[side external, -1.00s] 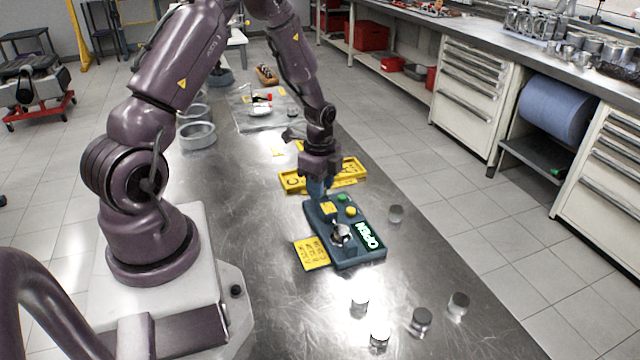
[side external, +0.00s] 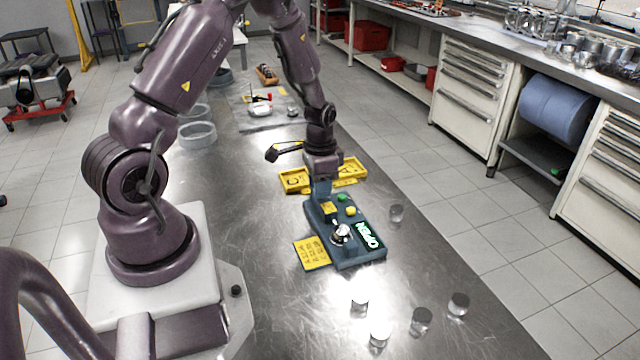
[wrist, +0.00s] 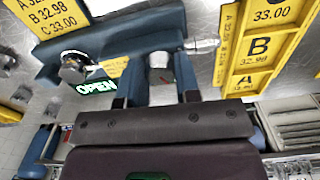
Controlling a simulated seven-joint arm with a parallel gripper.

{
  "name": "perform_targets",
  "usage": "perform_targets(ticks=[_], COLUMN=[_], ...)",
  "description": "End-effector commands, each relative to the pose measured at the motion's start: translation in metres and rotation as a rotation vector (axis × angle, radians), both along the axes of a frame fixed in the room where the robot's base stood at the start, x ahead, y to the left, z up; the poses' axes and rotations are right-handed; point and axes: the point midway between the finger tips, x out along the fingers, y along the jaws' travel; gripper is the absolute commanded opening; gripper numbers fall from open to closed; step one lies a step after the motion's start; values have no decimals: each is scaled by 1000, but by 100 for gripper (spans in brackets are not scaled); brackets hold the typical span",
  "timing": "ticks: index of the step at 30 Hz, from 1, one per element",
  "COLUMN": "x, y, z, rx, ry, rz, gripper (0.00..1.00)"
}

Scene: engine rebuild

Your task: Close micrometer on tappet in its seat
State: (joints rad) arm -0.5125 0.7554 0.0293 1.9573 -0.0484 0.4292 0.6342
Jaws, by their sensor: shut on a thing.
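The blue bench micrometer (side external: 345,250) lies on the metal bench, and its green display (side external: 369,236) reads OPEN. A shiny round tappet (side external: 341,232) sits upright at the micrometer's near end; it also shows in the wrist view (wrist: 74,68). My gripper (side external: 321,198) is low over the micrometer's far end. The exact grip contact is partly hidden. A silver rod (wrist: 203,45) extends from that end of the body.
A yellow card (side external: 312,253) with size figures lies left of the micrometer. A yellow lettered tray (side external: 294,181) stands behind it. Several loose silver tappets, one of them (side external: 458,305) near the right edge, stand on the bench. Grey rings (side external: 197,135) stand farther back.

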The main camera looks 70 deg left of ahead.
Motion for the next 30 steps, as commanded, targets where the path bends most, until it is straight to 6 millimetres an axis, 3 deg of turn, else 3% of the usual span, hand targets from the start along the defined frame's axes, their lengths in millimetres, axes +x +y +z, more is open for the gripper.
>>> perform_targets(ticks=[30], x=[0], y=[-1], z=[1], rx=[0], ry=[1], rz=[937], gripper=[7])
